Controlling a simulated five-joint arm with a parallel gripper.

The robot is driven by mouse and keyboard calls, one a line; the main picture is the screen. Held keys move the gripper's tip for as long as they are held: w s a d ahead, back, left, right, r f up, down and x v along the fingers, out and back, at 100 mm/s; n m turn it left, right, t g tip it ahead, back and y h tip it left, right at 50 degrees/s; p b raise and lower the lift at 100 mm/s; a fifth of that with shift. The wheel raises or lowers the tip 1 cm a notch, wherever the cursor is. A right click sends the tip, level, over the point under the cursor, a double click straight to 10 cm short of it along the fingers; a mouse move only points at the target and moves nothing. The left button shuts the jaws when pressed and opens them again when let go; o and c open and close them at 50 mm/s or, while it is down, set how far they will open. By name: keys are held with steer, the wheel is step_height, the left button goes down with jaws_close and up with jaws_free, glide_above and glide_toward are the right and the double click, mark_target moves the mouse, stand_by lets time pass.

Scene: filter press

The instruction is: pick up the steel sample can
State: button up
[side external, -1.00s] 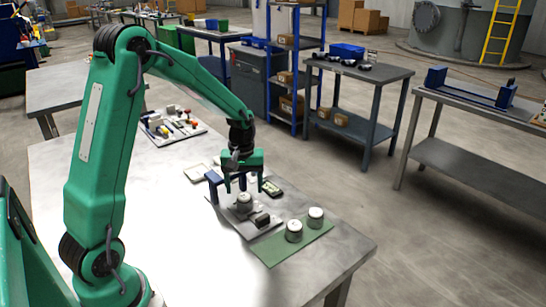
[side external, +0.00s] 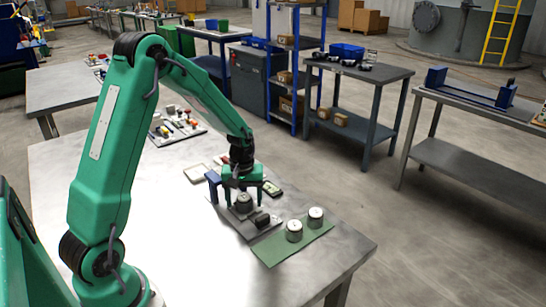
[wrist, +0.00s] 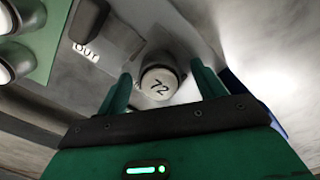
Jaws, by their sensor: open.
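A steel sample can (side external: 244,204) with a pale lid stands upright on a grey plate (side external: 240,224). In the wrist view the can's lid (wrist: 159,83) bears the number 72. My gripper (side external: 244,198) is over this can with its fingers pointing down. In the wrist view my green fingers (wrist: 161,74) are apart, one on each side of the can, with gaps visible. Two similar cans, one nearer (side external: 294,231) and one farther right (side external: 316,217), stand on a green mat (side external: 275,251).
A small black block (side external: 261,220) sits on the plate beside the can. An OUT label (wrist: 86,52) is on the plate. A blue bracket (side external: 212,184) stands close left of my gripper. A tray of small items (side external: 177,126) lies farther back. The table's left part is clear.

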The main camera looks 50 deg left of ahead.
mark_target(244, 196)
steer(key=shift+c, duration=0.4)
steer(key=c, duration=1.1)
steer(key=shift+o, duration=0.2)
steer(key=shift+r, duration=0.1)
steer(key=shift+r, duration=0.8)
step_height(244, 196, up, 2)
steer(key=shift+r, duration=0.25)
steer(key=s+d+r, duration=0.2)
steer(key=d+r, duration=0.4)
steer(key=d, duration=0.5)
steer(key=shift+s+d+r, duration=0.2)
steer(key=shift+s+r, duration=0.05)
steer(key=shift+r, duration=0.1)
